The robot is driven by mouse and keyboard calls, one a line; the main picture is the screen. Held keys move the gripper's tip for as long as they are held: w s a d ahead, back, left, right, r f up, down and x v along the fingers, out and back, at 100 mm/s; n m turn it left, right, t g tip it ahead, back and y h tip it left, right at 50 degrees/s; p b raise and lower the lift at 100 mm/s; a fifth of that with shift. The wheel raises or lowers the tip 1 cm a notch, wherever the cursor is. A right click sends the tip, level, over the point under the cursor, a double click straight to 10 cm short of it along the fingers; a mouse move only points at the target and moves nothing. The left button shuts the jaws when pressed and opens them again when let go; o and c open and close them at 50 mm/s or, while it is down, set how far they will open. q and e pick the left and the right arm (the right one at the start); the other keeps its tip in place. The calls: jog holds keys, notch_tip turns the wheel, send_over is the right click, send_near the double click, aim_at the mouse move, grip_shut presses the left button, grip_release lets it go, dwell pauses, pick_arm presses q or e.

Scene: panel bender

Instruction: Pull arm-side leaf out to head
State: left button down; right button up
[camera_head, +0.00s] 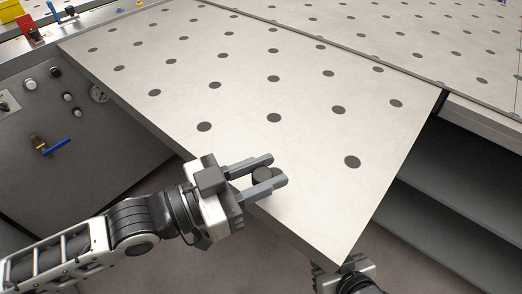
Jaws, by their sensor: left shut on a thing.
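The leaf is a pale flat panel (235,85) with rows of dark round spots, spanning the middle of the head view. Its near corner points down toward the bottom of the picture. My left gripper (272,172) reaches over the leaf's near left edge. Its two grey fingers are shut on a dark round knob (263,175) at that edge. My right gripper (345,272) shows only in part at the bottom, by the leaf's near corner. Its fingertips are hidden or cut off, so its state is unclear.
A second spotted table surface (450,40) lies beyond a narrow seam. Dark open shelves (460,215) stand at the right. Floor shows below the leaf.

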pick_arm(q)
jog(key=shift+s+a, duration=0.35)
jog(key=shift+s, duration=0.1)
pick_arm(e)
jog(key=shift+w+a, duration=0.2)
jog(key=shift+w, duration=0.05)
jog(key=shift+d, duration=0.1)
pick_arm(q)
jog(key=c, duration=1.1)
grip_release()
pick_arm(e)
jog(key=shift+s, duration=0.1)
jog(key=shift+s+f, duration=0.1)
jog(key=shift+s, duration=0.05)
pick_arm(q)
jog(key=shift+s+a, duration=0.15)
jog(key=shift+a, duration=0.35)
jog(key=b+v, duration=0.2)
jog(key=v, duration=1.3)
pick_arm(e)
jog(key=shift+w+a+f, duration=0.2)
jog(key=shift+a+f, duration=0.1)
jog(key=shift+a, duration=0.05)
pick_arm(q)
jog(key=shift+d, duration=0.1)
pick_arm(e)
jog(key=shift+s+d+f, duration=0.1)
jog(key=shift+f, duration=0.1)
